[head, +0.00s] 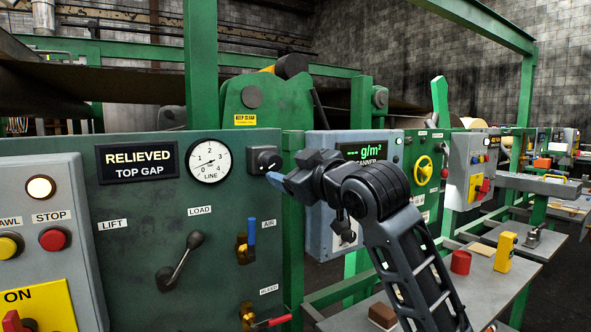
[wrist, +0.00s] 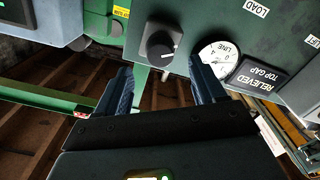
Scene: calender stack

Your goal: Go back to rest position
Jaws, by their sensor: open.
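My gripper (head: 277,181) reaches up and left to the green control panel (head: 135,245), its blue fingertips just below and right of a black rotary knob (head: 263,160). In the wrist view my gripper (wrist: 162,75) is open, with one blue finger on each side and nothing between them. The knob also shows there (wrist: 160,46), ahead of the gap between the fingers. I cannot tell whether a fingertip touches the knob or panel.
A round LINE gauge (head: 210,160) and a RELIEVED TOP GAP display (head: 138,163) sit left of the knob. A LOAD lever (head: 180,262) and a blue AIR valve handle (head: 251,232) are below. A grey table (head: 480,266) with small items stands right.

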